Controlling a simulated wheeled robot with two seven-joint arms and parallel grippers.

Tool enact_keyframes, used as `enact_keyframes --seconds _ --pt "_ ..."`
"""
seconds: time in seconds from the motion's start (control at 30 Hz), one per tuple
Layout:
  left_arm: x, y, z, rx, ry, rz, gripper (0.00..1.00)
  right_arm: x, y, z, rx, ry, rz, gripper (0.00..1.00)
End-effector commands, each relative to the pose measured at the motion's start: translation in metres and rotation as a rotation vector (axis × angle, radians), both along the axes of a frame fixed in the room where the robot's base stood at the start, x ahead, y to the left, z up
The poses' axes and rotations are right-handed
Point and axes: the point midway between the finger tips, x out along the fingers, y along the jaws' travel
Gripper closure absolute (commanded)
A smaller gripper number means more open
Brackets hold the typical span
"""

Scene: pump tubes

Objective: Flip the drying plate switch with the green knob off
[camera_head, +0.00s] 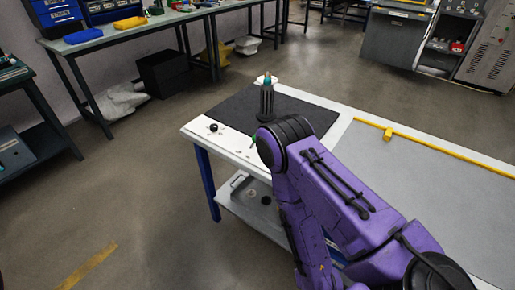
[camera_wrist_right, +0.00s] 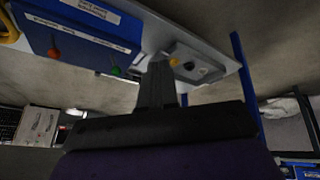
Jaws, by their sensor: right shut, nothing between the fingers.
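In the right wrist view, a blue panel (camera_wrist_right: 75,38) with white labels carries a red knob (camera_wrist_right: 54,54) and the green knob (camera_wrist_right: 116,71) along its edge. My right gripper (camera_wrist_right: 157,66) is shut and empty. In that view its fingertips are to the right of the green knob, with a visible gap; the depth between them is unclear. In the head view my purple right arm reaches over the white table (camera_head: 197,130) and hides its own gripper. A small green spot shows at the arm's edge there; I cannot tell if it is the knob. My left gripper is out of view.
A dark holder with a tube (camera_head: 266,97) stands on the black mat (camera_head: 233,107). A black knob (camera_head: 214,127) is near the table corner. A grey lower shelf (camera_head: 238,207) holds small items. A yellow strip (camera_head: 440,145) crosses the table's right side. The floor at left is mostly clear.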

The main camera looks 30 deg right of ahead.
Motion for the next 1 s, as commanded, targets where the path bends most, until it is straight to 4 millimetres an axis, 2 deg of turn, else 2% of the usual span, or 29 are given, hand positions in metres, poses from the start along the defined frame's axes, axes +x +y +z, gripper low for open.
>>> enact_keyframes --seconds 0.07,0.1,0.17,0.2,0.3,0.4,0.5,0.6,0.87,1.0 --pt "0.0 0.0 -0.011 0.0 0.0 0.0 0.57 0.045 0.0 0.011 -0.124 -0.084 0.2 1.0" --pt "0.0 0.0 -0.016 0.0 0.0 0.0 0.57 0.072 0.0 0.024 -0.224 -0.132 0.326 1.0" --pt "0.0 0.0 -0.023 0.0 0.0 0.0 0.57 0.112 0.0 0.049 -0.411 -0.197 0.512 1.0" --pt "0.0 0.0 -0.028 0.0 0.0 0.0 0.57 0.135 0.001 0.069 -0.552 -0.231 0.622 1.0" --pt "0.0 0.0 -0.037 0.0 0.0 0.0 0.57 0.18 0.005 0.12 -0.911 -0.273 0.82 1.0" --pt "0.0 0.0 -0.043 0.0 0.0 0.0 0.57 0.206 0.009 0.165 -1.219 -0.263 0.917 1.0" --pt "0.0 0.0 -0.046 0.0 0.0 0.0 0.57 0.218 0.012 0.195 -1.418 -0.229 0.95 1.0" --pt "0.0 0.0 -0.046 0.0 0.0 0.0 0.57 0.221 0.013 0.208 -1.507 -0.206 0.96 1.0" --pt "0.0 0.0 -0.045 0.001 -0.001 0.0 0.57 0.222 0.013 0.21 -1.519 -0.199 0.963 1.0" --pt "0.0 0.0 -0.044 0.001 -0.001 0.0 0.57 0.228 0.011 0.21 -1.515 -0.199 0.962 1.0"
